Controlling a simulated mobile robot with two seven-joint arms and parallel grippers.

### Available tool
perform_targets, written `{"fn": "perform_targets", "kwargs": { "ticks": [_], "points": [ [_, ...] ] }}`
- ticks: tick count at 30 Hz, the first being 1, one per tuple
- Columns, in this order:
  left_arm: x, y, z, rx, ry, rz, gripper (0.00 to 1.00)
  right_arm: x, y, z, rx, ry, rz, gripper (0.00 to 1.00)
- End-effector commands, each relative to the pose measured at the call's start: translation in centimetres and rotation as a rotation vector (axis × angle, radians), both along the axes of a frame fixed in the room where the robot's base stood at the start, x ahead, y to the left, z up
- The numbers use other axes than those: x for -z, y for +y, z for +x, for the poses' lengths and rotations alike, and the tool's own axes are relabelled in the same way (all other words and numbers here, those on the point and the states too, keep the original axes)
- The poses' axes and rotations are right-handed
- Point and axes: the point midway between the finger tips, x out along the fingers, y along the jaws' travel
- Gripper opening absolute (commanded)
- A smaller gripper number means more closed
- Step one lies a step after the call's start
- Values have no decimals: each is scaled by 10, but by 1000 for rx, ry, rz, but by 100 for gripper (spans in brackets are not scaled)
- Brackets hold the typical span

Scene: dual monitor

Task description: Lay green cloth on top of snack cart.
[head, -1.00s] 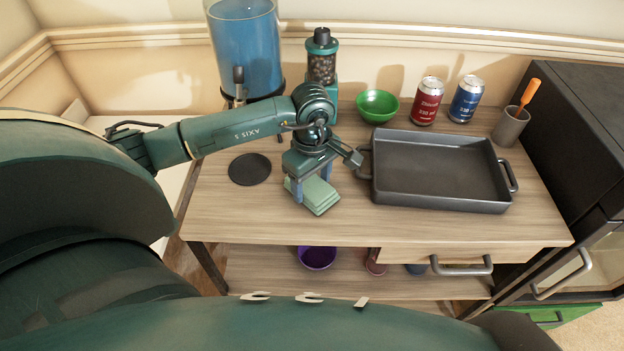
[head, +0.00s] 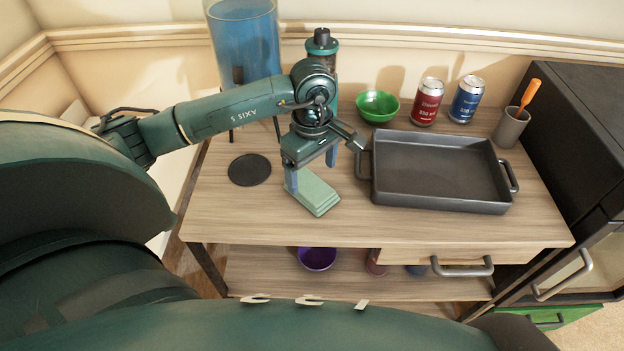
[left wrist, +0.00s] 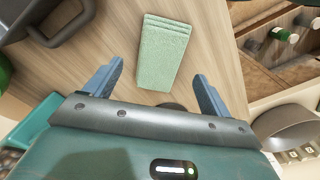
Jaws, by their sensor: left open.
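The green cloth (head: 317,196) is a folded, light green pad lying flat on the wooden top of the snack cart (head: 228,216), left of the dark tray. It also shows in the left wrist view (left wrist: 165,55). My left gripper (head: 311,176) is above the cloth, its blue fingers spread wide and apart from it. In the left wrist view the gripper (left wrist: 158,84) is open and empty, with the cloth ahead, between and beyond the fingers. My right gripper is not in view.
A dark tray (head: 440,168) stands right of the cloth. A green bowl (head: 378,106), red can (head: 427,102), blue can (head: 467,99) and grey cup (head: 510,127) stand behind. A black disc (head: 250,170) lies left. The cart's front left top is clear.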

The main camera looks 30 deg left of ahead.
Motion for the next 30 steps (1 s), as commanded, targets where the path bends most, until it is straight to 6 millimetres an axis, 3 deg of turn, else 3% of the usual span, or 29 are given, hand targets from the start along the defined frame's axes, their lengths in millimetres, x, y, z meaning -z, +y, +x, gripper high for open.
{"fn": "perform_targets", "kwargs": {
  "ticks": [6, 12, 30],
  "points": [
    [-48, 0, 1, 0, -6, 0, 83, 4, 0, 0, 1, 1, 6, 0],
    [-74, 0, 1, -1, -3, 0, 83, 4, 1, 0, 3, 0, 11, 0],
    [-80, 0, 0, 0, 1, 0, 83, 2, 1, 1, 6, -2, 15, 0]
  ]
}}
